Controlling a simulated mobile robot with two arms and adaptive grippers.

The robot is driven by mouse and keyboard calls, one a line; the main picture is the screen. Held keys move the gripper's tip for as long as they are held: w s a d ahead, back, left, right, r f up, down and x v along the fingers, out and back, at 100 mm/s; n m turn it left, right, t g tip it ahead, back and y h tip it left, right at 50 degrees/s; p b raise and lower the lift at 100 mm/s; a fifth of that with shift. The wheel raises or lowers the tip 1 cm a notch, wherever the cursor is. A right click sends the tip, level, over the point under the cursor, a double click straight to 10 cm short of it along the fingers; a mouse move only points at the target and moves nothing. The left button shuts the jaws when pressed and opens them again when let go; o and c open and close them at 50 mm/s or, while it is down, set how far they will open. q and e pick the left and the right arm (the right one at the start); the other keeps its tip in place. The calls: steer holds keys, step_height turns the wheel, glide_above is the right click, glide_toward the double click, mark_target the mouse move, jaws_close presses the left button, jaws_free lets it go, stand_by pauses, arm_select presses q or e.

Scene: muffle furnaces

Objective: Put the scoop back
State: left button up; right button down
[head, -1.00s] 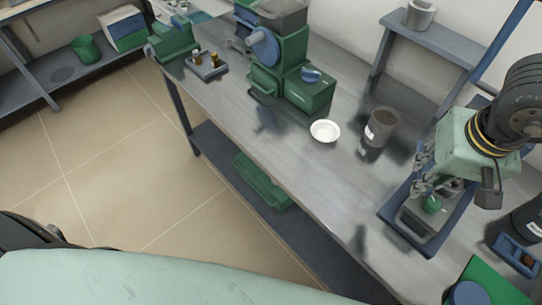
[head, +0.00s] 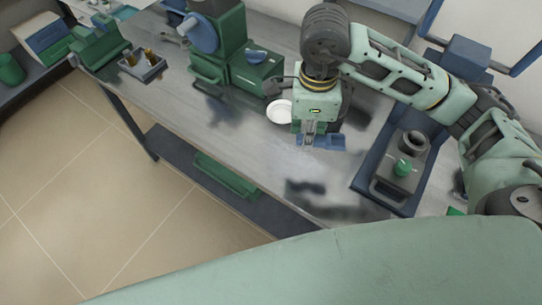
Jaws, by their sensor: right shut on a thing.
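My right gripper (head: 312,132) points down over the middle of the bench, just right of the white dish (head: 279,112). It is shut on a blue piece (head: 328,142) that looks like the scoop; its handle is mostly hidden by the fingers. I cannot tell whether the scoop touches the bench or hangs just above it. The grey cup near the dish is mostly hidden behind the gripper. My left gripper is not in view.
A green machine (head: 252,72) stands behind the dish. A small rack (head: 142,66) is at the far left. The bench's front middle is clear.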

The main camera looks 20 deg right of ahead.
steer(key=shift+f+m, duration=0.2)
steer(key=shift+m, duration=0.2)
steer(key=shift+w+a+f, duration=0.15)
steer(key=shift+a, duration=0.15)
steer(key=p, duration=0.3)
glide_above(260, 154)
step_height(260, 154, down, 6)
steer(key=shift+f, duration=0.4)
step_height(260, 154, down, 4)
steer(key=shift+r+p, duration=0.15)
steer(key=shift+p, duration=0.45)
